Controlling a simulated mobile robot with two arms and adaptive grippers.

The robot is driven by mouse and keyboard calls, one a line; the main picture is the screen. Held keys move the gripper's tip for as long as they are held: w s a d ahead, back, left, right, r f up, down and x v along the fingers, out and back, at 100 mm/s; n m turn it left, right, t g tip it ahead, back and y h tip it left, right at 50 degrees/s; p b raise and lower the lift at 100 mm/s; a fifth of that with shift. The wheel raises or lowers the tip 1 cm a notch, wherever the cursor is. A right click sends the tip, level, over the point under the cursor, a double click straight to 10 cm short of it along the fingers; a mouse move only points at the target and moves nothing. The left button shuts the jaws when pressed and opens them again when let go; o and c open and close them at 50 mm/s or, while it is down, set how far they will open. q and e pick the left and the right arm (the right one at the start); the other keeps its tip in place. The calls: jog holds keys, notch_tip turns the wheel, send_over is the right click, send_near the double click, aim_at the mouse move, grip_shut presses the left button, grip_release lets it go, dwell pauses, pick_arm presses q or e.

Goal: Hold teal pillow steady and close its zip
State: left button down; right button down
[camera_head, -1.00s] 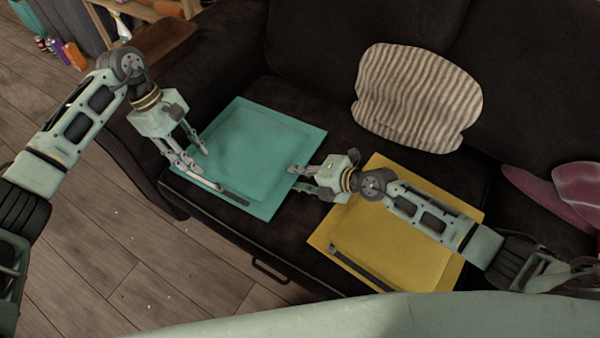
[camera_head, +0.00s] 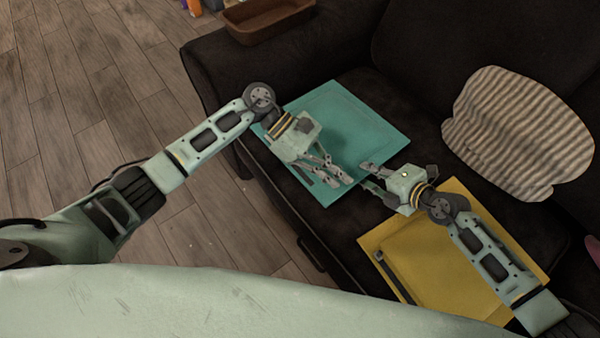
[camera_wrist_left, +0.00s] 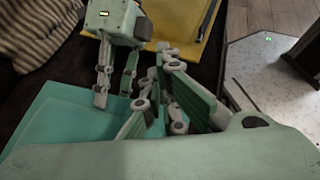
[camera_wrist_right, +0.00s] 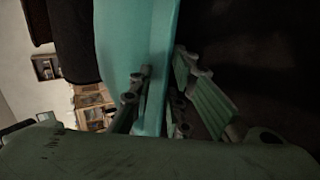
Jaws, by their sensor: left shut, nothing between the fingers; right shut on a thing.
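The teal pillow (camera_head: 375,120) lies flat on the dark sofa seat. A dark zip strip (camera_head: 303,177) shows at its front edge, partly hidden by my left gripper. My left gripper (camera_head: 345,181) is shut and empty, over the front right part of the pillow. Its fingers also show together in the left wrist view (camera_wrist_left: 172,112). My right gripper (camera_head: 367,176) is shut on the pillow's right edge, close to the left fingertips. In the right wrist view the teal pillow (camera_wrist_right: 158,60) passes between its fingers. I cannot tell how far the zip is closed.
A yellow pillow (camera_head: 440,265) with its own dark zip strip (camera_head: 396,274) lies under my right arm. A striped cushion (camera_head: 520,130) leans on the sofa back. Wooden floor (camera_head: 110,90) lies open in front.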

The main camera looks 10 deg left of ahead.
pick_arm(q)
jog(key=s+d+r+n+t+h, duration=0.2)
jog(key=s+d+n+t+h, duration=0.15)
jog(key=d+n+h, duration=0.3)
pick_arm(e)
jog(key=shift+d+f, duration=0.1)
jog(key=shift+f, duration=0.05)
pick_arm(q)
jog(key=n+t+y, duration=1.1)
jog(key=n+t, duration=0.6)
jog(key=n, duration=1.2)
send_near(309, 188)
jog(key=r, duration=0.2)
pick_arm(e)
jog(key=shift+s, duration=0.1)
pick_arm(q)
jog(key=shift+h, duration=0.25)
jog(key=x, duration=1)
jog(key=shift+a, duration=0.15)
jog(key=shift+w+a+m, duration=0.15)
jog(key=shift+w+a, duration=0.25)
jog(key=shift+a, duration=0.15)
jog(key=shift+w+a+m, duration=0.1)
jog(key=shift+w+a, duration=0.25)
jog(key=shift+a, duration=0.2)
jog(key=shift+w+a, duration=0.35)
jog(key=shift+a, duration=0.2)
